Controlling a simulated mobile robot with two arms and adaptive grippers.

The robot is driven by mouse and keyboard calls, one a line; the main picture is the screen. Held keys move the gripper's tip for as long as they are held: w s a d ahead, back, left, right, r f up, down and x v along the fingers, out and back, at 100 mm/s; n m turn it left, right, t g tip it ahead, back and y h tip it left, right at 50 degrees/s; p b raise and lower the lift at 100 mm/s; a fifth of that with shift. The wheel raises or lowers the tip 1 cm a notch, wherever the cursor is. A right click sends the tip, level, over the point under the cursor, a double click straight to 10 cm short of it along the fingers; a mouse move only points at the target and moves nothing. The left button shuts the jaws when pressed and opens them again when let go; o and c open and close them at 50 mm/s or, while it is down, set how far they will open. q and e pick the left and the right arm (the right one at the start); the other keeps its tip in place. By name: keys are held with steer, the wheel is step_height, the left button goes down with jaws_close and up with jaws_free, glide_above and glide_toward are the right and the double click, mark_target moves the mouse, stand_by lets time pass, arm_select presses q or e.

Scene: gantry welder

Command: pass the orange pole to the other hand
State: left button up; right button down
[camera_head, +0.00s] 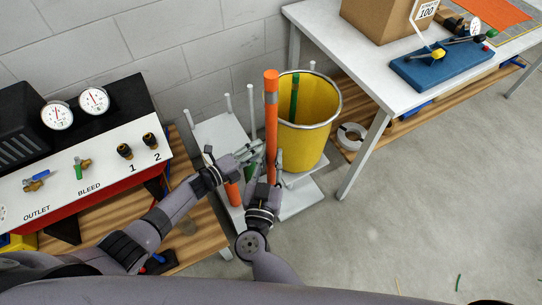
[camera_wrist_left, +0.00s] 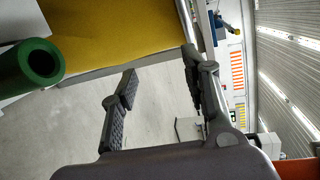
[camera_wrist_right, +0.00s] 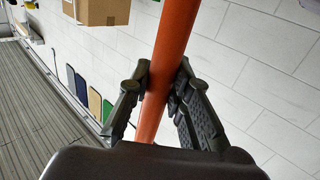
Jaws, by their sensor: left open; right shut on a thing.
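The orange pole (camera_head: 271,120) stands roughly upright in the head view, in front of the yellow bucket, with a grey band near its top. My right gripper (camera_head: 265,168) is shut on its lower part. In the right wrist view the pole (camera_wrist_right: 170,50) runs between the two fingers. My left gripper (camera_head: 252,151) is open, just left of the pole and above my right gripper. In the left wrist view nothing lies between its fingers (camera_wrist_left: 160,68). Whether a left finger touches the pole cannot be told.
The yellow bucket (camera_head: 318,140) holds a green pole (camera_head: 295,90) right behind. A white rack (camera_head: 215,130) with thin posts and a short orange piece (camera_head: 233,193) stands left. A gauge panel (camera_head: 100,150) is farther left, a white table (camera_head: 350,60) right. Floor at lower right is mostly clear.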

arm_select(q)
steer(key=s+a+f+n+g+y, duration=0.2)
steer(key=s+a+f+n+y, duration=0.35)
steer(key=s+f+n, duration=0.4)
steer(key=s+a+f+n+g+y, duration=0.1)
steer(key=s+a+f+n+y, duration=0.45)
steer(key=s+f, duration=0.7)
steer(key=s+a+f+n+g, duration=0.1)
steer(key=s+f+n+g, duration=0.2)
steer(key=s, duration=1)
steer(key=s+a+f+n+g, duration=0.2)
steer(key=s+f+n+g, duration=0.2)
steer(key=s, duration=0.9)
step_height(320, 180, down, 2)
steer(key=n, duration=0.3)
steer(key=shift+s+f+n, duration=0.15)
steer(key=shift+f+n, duration=0.05)
steer(key=shift+n, duration=0.2)
